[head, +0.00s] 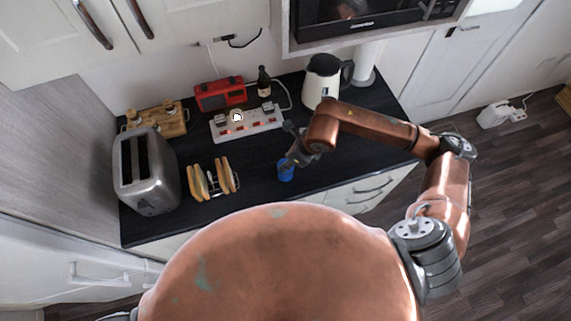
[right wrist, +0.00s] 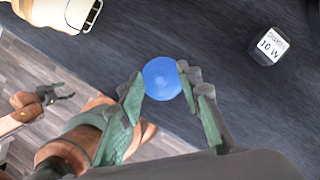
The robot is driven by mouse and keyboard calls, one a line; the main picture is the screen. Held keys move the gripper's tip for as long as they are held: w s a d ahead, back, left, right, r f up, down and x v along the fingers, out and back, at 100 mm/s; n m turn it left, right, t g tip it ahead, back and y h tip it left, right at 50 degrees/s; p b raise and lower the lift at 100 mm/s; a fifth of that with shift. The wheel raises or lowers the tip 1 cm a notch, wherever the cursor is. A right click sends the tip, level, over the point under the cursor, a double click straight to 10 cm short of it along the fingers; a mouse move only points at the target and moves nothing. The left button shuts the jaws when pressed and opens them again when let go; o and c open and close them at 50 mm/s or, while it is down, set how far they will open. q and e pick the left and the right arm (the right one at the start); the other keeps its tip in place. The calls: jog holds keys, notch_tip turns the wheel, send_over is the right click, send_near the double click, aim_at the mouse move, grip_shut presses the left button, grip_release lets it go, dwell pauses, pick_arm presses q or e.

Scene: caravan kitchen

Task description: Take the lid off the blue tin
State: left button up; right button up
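The small blue tin (head: 286,172) stands on the dark worktop near its front edge, right of the toast rack. My right gripper (head: 298,158) is over it, coming from above and the right. In the right wrist view, the round blue lid (right wrist: 162,78) is seen from above. The two fingers of my right gripper (right wrist: 162,85) are at opposite sides of the lid and appear shut on it. Whether the lid is still seated on the tin cannot be told; the tin body is hidden below it there.
A steel toaster (head: 148,185) and a toast rack (head: 212,183) stand left. Behind are a white socket strip (head: 260,123), red radio (head: 220,95), dark bottle (head: 264,82) and cream kettle (head: 321,80). A small labelled block (right wrist: 267,47) lies apart from the lid.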

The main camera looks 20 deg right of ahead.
jog(key=shift+c, duration=0.4)
grip_shut()
jog(key=shift+r, duration=0.1)
